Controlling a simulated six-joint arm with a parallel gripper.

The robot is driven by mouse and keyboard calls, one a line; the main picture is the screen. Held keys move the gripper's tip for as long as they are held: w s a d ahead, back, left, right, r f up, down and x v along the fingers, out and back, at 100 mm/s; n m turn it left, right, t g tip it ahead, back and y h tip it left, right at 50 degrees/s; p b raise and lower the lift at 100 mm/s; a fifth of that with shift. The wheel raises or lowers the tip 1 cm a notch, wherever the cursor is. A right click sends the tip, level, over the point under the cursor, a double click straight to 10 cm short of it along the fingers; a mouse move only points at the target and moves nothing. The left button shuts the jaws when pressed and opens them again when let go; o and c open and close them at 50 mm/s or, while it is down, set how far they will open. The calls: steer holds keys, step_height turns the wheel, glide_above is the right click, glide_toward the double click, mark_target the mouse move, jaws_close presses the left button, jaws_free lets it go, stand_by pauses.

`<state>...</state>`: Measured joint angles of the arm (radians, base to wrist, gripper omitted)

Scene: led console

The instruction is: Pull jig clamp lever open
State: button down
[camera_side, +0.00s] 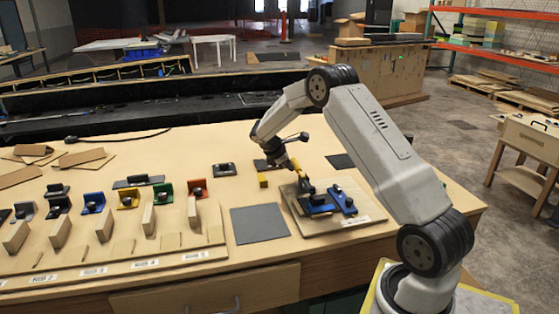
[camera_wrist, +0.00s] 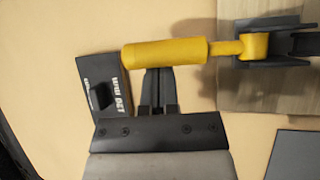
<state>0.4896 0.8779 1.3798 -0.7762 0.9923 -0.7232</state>
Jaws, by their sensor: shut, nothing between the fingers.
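The jig (camera_side: 335,207) is a pale board with blue and black clamp parts on the bench, right of the grey mat. In the wrist view, the clamp lever (camera_wrist: 165,53) has a thick yellow handle, a thinner rod and a yellow block at its right end. It lies across the picture, with its free end to the left. My gripper (camera_wrist: 158,77) is shut and empty. Its fingers point at the thick handle and overlap its lower edge in this view; I cannot tell whether they touch. In the side view, my gripper (camera_side: 274,156) is low over the bench beside the jig.
A black labelled block (camera_wrist: 104,86) is left of my fingers. A flat grey mat (camera_side: 260,224) lies left of the jig. Several coloured brackets and a wooden rack (camera_side: 105,258) stand farther left. Bare bench shows around the mat.

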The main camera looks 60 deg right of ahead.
steer(key=shift+r+t+h, duration=0.3)
steer(key=shift+s+a+r+m+t+h, duration=0.15)
steer(key=shift+r+m+t+h, duration=0.1)
steer(key=shift+r+t+h, duration=0.15)
steer(key=shift+s+a+r+m+t+h, duration=0.1)
steer(key=shift+r+m+t+h, duration=0.2)
steer(key=shift+h, duration=0.1)
steer(key=shift+s+a+r+m+t+h, duration=0.3)
steer(key=shift+r+t+h, duration=0.15)
steer(key=shift+h, duration=0.2)
steer(key=shift+s+a+r+m+t+h, duration=0.15)
steer(key=shift+s+r+m+t+h, duration=0.1)
steer(key=shift+r+t+h, duration=0.3)
steer(key=shift+s+a+r, duration=0.25)
steer(key=shift+a+r, duration=0.05)
steer(key=shift+r, duration=0.05)
steer(key=shift+s+a+r, duration=0.55)
steer(key=shift+s+a, duration=0.3)
steer(key=shift+a, duration=0.1)
steer(key=s+a+r, duration=0.1)
steer(key=s+a, duration=0.1)
steer(key=a, duration=0.7)
steer(key=shift+a+r, duration=0.2)
steer(key=shift+a, duration=0.15)
steer(key=shift+a, duration=0.1)
